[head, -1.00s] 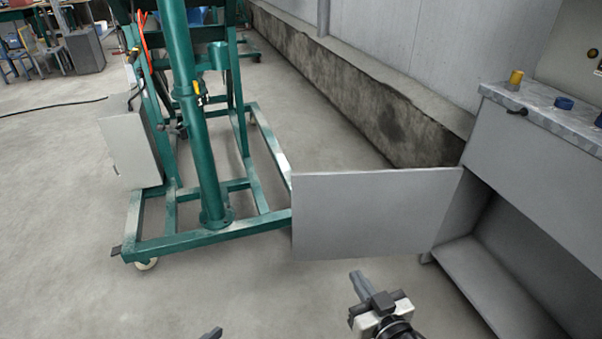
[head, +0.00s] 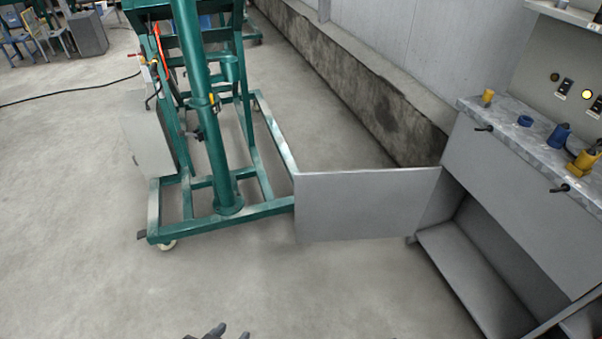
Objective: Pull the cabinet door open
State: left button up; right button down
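The grey cabinet door (head: 365,206) stands swung wide open, out to the left of the grey cabinet (head: 515,170). The cabinet's inside and its bare lower shelf (head: 465,268) show. My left gripper (head: 230,333) only just shows at the bottom edge, its dark fingertips a little apart with nothing seen between them. It is well below and left of the door, not touching it.
A green steel frame on wheels (head: 228,204) stands left of the door, its base close to the door's free edge in the picture. Yellow and blue fittings (head: 561,134) sit on the cabinet top. The concrete floor (head: 330,290) in front is clear.

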aim_at(383, 203)
jog(key=z, duration=0.7)
jog(key=i, duration=2.2)
jog(key=u, duration=2.6)
